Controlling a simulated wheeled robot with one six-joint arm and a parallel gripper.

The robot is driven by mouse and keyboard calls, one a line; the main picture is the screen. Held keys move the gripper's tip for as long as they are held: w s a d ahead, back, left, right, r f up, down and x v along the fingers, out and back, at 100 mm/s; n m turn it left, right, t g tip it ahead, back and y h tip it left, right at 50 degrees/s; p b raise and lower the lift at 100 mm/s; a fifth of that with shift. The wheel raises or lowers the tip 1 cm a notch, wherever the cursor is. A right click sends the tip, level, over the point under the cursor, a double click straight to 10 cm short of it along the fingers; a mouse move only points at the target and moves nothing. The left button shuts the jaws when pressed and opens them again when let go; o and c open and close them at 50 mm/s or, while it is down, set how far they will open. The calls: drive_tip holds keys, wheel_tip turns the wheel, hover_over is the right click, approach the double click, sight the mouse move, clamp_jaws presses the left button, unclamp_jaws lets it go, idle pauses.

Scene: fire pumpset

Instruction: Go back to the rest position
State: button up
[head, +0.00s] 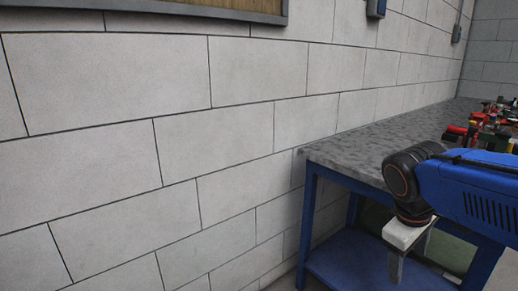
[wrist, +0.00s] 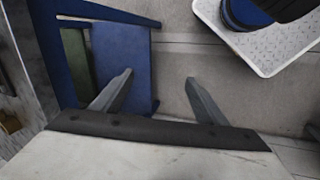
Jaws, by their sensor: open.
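My gripper (wrist: 158,88) is open and empty in the wrist view, its two grey fingers spread apart. The blue lower shelf of the bench and the floor lie beyond the fingers. In the head view my gripper (head: 396,266) hangs from my blue arm at the lower right, pointing down in front of the workbench (head: 345,153). Only part of the fingers shows there.
The workbench has a grey speckled top and a blue frame with a lower shelf (head: 340,268). Several red and dark tools or fittings (head: 485,128) lie on its far right part. A pale block wall (head: 150,120) fills the left. Bare floor (wrist: 180,75) shows beside the shelf.

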drive_tip(key=s+a+f+m+t+y, duration=0.3)
drive_tip(key=s+a+f+m, duration=0.1)
drive_tip(key=s+f+m, duration=0.1)
drive_tip(key=shift+s+a+m, duration=0.25)
drive_tip(key=shift+s+m, duration=0.25)
drive_tip(key=shift+s, duration=0.1)
